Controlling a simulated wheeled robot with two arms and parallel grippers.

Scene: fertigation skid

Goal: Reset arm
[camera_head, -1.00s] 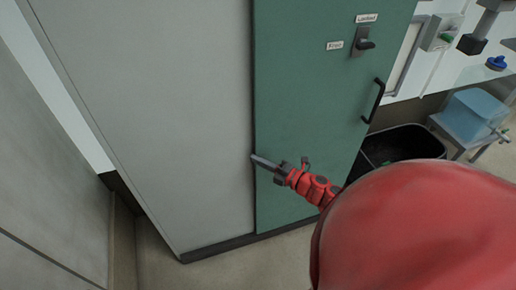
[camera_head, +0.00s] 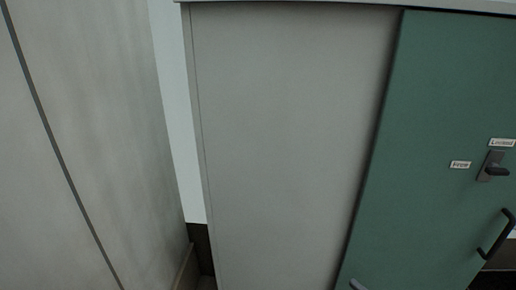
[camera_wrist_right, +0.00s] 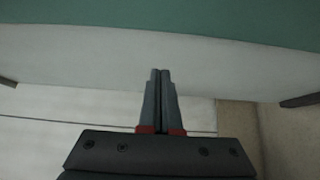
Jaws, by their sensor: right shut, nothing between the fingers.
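My right gripper (camera_wrist_right: 160,72) shows in the right wrist view with its two grey fingers together and nothing between them. It points toward a pale cabinet side (camera_wrist_right: 90,55) below a green surface (camera_wrist_right: 160,18). In the head view only a small grey tip of it (camera_head: 357,285) shows at the bottom edge, low by the green door's left edge. I cannot tell whether it touches the cabinet. My left gripper is not in view.
A tall cabinet has a grey side (camera_head: 285,140) and a green door (camera_head: 435,150). The door bears a dark latch (camera_head: 494,167), a bar handle (camera_head: 496,234) and two small labels. A pale wall panel (camera_head: 90,140) stands at the left.

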